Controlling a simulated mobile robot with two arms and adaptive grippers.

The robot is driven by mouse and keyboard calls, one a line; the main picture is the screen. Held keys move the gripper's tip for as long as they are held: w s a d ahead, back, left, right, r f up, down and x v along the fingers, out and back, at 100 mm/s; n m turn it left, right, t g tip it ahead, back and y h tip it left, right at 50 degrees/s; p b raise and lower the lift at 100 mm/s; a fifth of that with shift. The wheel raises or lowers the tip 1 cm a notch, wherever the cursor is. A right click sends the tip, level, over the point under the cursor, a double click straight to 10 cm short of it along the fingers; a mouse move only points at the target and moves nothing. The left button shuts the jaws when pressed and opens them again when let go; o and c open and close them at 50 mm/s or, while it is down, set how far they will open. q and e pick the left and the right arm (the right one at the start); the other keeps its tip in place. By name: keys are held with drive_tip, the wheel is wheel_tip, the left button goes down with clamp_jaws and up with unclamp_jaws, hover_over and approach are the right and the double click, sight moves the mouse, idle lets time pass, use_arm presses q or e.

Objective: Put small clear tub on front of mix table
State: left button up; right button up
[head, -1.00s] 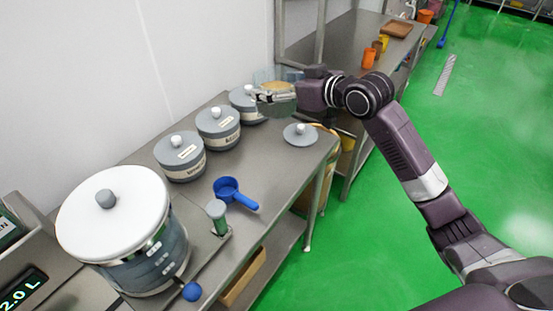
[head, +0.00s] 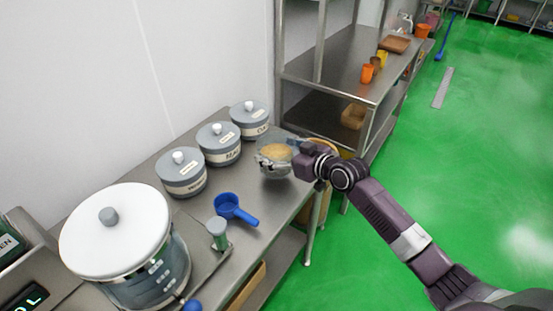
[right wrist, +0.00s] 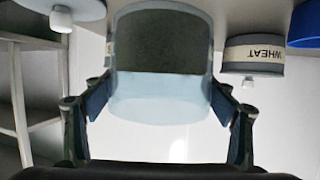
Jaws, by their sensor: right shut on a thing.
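In the right wrist view the clear tub (right wrist: 160,105) sits between the two fingers of my right gripper (right wrist: 160,98), with dark-looking material inside. The gripper is shut on it. I cannot tell whether the tub's base touches the table. My left gripper is not in view.
Several grey canisters with labels, one of them marked wheat (right wrist: 252,55), line the wall side. A blue scoop (head: 232,208) and a large white-lidded pot (head: 116,235) are nearer. A steel shelf unit (head: 325,75) stands beyond the table.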

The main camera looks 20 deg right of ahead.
drive_tip(key=shift+w+f, duration=0.1)
drive_tip(key=shift+f, duration=1.55)
drive_tip(key=o, duration=1.4)
drive_tip(key=shift+f, duration=0.3)
drive_tip(key=o, duration=0.5)
drive_tip(key=shift+c, duration=0.2)
drive_tip(key=shift+r, duration=0.1)
drive_tip(key=shift+r, duration=0.1)
drive_tip(key=b+v, duration=0.1)
drive_tip(key=v, duration=1.1)
